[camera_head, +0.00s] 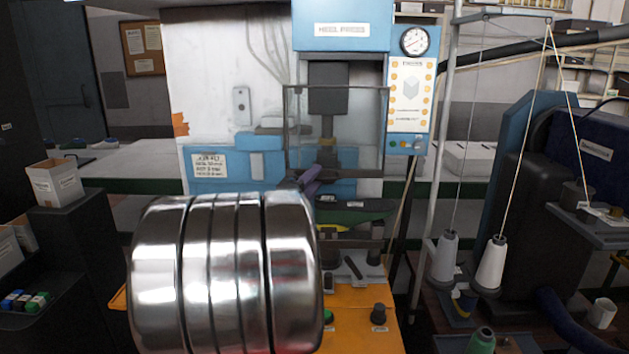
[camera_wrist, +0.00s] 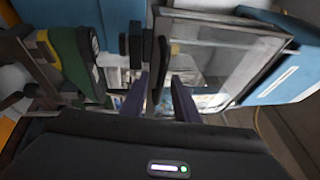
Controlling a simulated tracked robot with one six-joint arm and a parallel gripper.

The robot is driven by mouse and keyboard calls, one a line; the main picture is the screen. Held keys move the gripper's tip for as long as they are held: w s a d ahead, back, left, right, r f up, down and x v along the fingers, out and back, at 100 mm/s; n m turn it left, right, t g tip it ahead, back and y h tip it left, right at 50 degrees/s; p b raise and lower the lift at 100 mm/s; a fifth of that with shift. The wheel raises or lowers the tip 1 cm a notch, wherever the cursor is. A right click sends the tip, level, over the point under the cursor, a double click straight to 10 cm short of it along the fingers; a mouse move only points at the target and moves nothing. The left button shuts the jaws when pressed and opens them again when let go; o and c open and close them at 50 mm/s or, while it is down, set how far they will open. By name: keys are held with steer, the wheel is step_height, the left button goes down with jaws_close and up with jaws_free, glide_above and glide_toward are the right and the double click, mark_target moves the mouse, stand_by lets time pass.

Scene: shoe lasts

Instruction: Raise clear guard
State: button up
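The clear guard (camera_head: 364,128) is a see-through pane in a thin dark frame. It hangs upright in front of the blue heel press (camera_head: 341,29). In the wrist view the guard (camera_wrist: 222,62) is tilted and grey-rimmed, with a dark upright handle-like bar (camera_wrist: 159,68) at its left edge. My gripper (camera_head: 309,183) is at the guard's lower left corner, partly hidden by my shiny arm. In the wrist view my gripper's purple fingers (camera_wrist: 160,98) stand apart, with the dark bar between them. Narrow gaps seem to show beside the bar; contact is not clear.
A green and black shoe-shaped piece (camera_head: 352,214) lies under the press, beside the gripper. A gauge and control panel (camera_head: 410,90) is on the right. Thread cones (camera_head: 490,262) and a grey pole (camera_head: 440,130) stand farther right. An orange base (camera_head: 360,325) is below.

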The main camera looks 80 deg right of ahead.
steer(key=v, duration=1.3)
steer(key=shift+w+f, duration=0.1)
